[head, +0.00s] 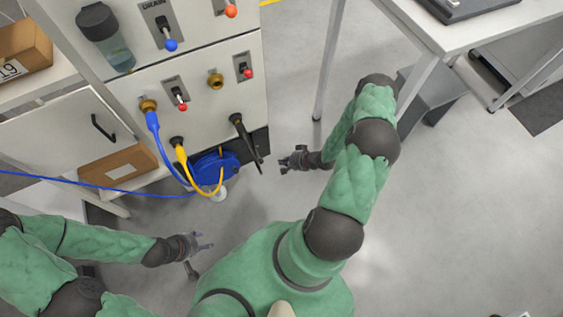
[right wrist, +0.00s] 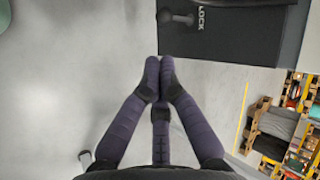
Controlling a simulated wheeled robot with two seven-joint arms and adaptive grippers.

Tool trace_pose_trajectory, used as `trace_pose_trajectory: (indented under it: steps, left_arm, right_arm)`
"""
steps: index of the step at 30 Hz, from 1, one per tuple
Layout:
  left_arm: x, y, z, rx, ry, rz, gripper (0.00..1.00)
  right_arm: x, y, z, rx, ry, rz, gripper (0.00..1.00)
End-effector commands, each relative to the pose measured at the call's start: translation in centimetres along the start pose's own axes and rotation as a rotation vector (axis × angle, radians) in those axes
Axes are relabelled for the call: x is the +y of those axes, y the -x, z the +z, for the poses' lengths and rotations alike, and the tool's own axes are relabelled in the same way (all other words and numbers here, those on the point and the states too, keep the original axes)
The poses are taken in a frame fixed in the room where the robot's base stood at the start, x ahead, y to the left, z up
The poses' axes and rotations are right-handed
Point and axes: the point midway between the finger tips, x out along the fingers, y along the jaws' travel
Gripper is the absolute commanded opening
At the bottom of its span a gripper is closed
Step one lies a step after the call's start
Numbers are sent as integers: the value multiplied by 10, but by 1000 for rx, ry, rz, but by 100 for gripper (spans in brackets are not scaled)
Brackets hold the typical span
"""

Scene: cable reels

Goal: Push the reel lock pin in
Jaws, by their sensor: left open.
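The blue cable reel (head: 226,163) sits at the lower right of the white cabinet (head: 135,90), with yellow cable over it. The reel lock pin (right wrist: 178,18) is a dark knob on a dark panel (right wrist: 240,38), beside the word LOCK, at the top of the right wrist view. I cannot make it out in the head view. My right gripper (head: 285,163) is right of the reel, apart from the cabinet. In the right wrist view its fingertips (right wrist: 159,66) are together, empty, just below the knob in the picture. My left gripper (head: 205,242) is open and empty, below the reel.
Blue (head: 160,145) and yellow (head: 182,158) cables hang from the cabinet, and a blue cable runs left. A black handle-like part (head: 246,138) sticks out near the reel. A white table (head: 450,38) stands at the upper right.

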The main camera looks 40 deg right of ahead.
Motion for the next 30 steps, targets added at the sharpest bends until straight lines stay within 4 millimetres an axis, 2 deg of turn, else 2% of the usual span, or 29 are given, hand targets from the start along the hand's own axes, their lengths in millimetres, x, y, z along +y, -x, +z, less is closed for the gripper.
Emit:
trace_pose_trajectory:
  steps: [1, 6, 15, 21, 30]
  left_arm:
    - [-3, -8, 0, 0, 0, 0, 48]
    - [-8, -21, -1, 0, 1, 0, 48]
    - [-15, -41, -2, 1, 1, 0, 48]
    - [-17, -47, -2, 1, 1, 0, 48]
    - [-17, -47, -2, 1, 1, 0, 48]
  right_arm:
    - [2, -14, 1, -2, 2, -1, 0]
    - [2, -46, 1, -2, 3, -1, 0]
    - [2, -93, 1, -1, 2, 0, 0]
    - [1, -106, 0, 0, 1, 1, 0]
    - [0, -107, 0, 0, 1, 1, 0]
